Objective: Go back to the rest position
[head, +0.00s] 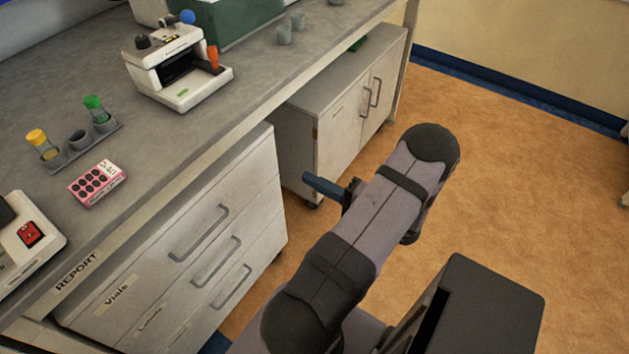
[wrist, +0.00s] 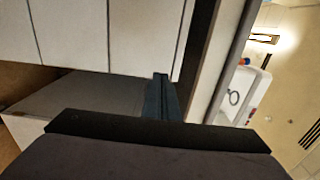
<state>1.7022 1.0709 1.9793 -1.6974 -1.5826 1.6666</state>
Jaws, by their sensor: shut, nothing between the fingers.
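My gripper (head: 312,182) shows in the head view as blue-grey fingers held out to the left from my arm, in front of the cabinets below the bench. In the wrist view the fingers (wrist: 161,98) are together, with nothing between them. The gripper touches nothing that I can see. My arm is folded over the open floor to the right of the bench.
The bench (head: 245,95) carries a white device (head: 180,72), a vial rack (head: 85,146) with yellow- and green-capped vials, and a pink blister pack (head: 97,184). Closed drawers (head: 190,255) and a cabinet (head: 345,115) stand below. The brown floor (head: 520,170) at right is clear.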

